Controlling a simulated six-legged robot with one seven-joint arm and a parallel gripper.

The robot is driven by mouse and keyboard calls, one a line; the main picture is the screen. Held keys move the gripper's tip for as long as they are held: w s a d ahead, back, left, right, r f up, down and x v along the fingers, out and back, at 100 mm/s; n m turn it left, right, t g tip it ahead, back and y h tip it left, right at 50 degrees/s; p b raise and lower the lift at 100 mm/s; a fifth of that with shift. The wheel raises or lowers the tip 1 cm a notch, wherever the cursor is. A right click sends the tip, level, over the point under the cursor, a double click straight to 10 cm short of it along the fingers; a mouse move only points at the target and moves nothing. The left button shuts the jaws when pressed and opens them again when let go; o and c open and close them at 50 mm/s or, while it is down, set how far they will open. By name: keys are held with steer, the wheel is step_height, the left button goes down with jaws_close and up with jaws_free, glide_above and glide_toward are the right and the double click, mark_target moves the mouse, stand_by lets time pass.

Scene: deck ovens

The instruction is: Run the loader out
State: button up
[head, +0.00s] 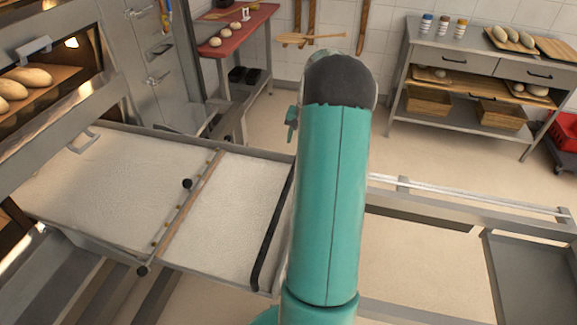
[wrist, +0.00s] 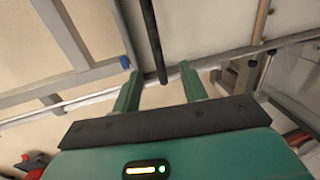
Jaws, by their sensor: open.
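The loader (head: 225,205) is a pale cloth-covered bed in a metal frame, lying in front of the oven at the left of the head view. A wooden strip (head: 190,205) crosses it, with small black knobs near it. A black bar (head: 270,232) runs across the loader's near end, beside my teal arm. In the wrist view, my gripper (wrist: 160,84) is open, its two teal fingers apart. The black bar (wrist: 150,38) shows between the fingers, and I cannot tell whether they touch it. My arm hides the gripper in the head view.
The deck oven (head: 35,75) holds loaves at the upper left. The metal frame and rails (head: 450,200) continue to the right of my arm. A red table (head: 235,28) with dough stands behind. A steel bench (head: 480,75) with jars and baskets stands at the back right. Floor between is clear.

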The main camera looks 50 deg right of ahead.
mark_target(293, 169)
steer(key=f, duration=0.4)
steer(key=w+f, duration=0.1)
steer(key=f, duration=0.9)
steer(key=shift+w+f, duration=0.1)
steer(key=shift+w, duration=0.25)
jaws_close()
